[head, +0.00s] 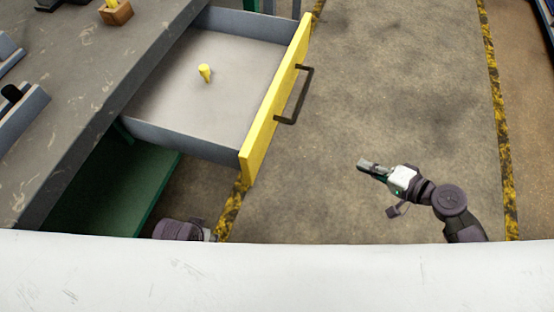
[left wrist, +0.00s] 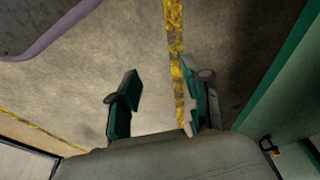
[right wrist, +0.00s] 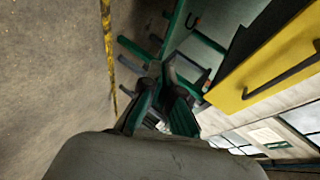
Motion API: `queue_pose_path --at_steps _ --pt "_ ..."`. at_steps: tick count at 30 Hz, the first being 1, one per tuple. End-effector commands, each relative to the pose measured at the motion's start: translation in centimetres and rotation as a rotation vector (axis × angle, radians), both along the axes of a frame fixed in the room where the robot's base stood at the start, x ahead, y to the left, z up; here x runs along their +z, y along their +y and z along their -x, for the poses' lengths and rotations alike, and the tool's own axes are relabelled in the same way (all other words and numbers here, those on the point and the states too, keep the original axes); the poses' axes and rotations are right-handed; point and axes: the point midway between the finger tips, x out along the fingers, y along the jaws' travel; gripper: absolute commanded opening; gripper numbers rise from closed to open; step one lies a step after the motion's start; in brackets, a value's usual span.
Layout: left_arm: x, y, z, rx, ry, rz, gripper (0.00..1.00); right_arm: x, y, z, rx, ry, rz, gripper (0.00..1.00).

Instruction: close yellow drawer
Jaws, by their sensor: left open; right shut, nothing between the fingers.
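The yellow drawer front (head: 272,105) stands pulled out from the grey workbench in the head view, with a dark bar handle (head: 297,97) on its outer face. The drawer's grey tray is open and holds a small yellow object (head: 205,72). My right gripper (head: 364,164) is shut and empty, to the right of the drawer front and apart from it. The right wrist view shows the yellow front (right wrist: 268,62) at right, beside the gripper (right wrist: 166,78). My left gripper (left wrist: 158,90) is open and empty in the left wrist view; only part of the left arm shows in the head view.
A green panel (head: 110,195) is below the drawer. The concrete floor right of the drawer is clear, crossed by yellow-black lines (head: 500,120).

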Motion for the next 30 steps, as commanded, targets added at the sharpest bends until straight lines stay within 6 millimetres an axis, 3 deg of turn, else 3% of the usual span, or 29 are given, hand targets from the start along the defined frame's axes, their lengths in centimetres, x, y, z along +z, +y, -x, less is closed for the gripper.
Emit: queue_pose_path --at_steps 3,6,10,14,20,28,30 --pt "2.6 0.1 0.0 0.004 -0.031 0.002 0.49 6.1 4.2 1.6 0.146 -0.052 -0.205 0.0" --pt "5.2 0.3 0.5 0.007 -0.048 0.002 0.49 10.8 6.9 4.1 0.264 -0.063 -0.337 0.0" --pt "7.4 0.4 1.3 0.008 -0.056 0.002 0.49 14.6 8.8 6.7 0.366 -0.062 -0.438 0.0" --pt "8.3 0.4 1.6 0.009 -0.059 0.002 0.49 16.0 9.7 7.6 0.403 -0.058 -0.473 0.0" --pt "8.6 0.4 1.6 0.009 -0.058 0.002 0.49 16.3 11.8 6.9 0.404 -0.061 -0.474 0.0" --pt "9.8 0.4 1.5 0.009 -0.059 0.003 0.49 16.5 16.9 5.1 0.402 -0.063 -0.476 0.0" --pt "9.0 0.4 1.3 0.008 -0.052 0.002 0.49 16.5 18.3 4.6 0.401 -0.062 -0.475 0.0"
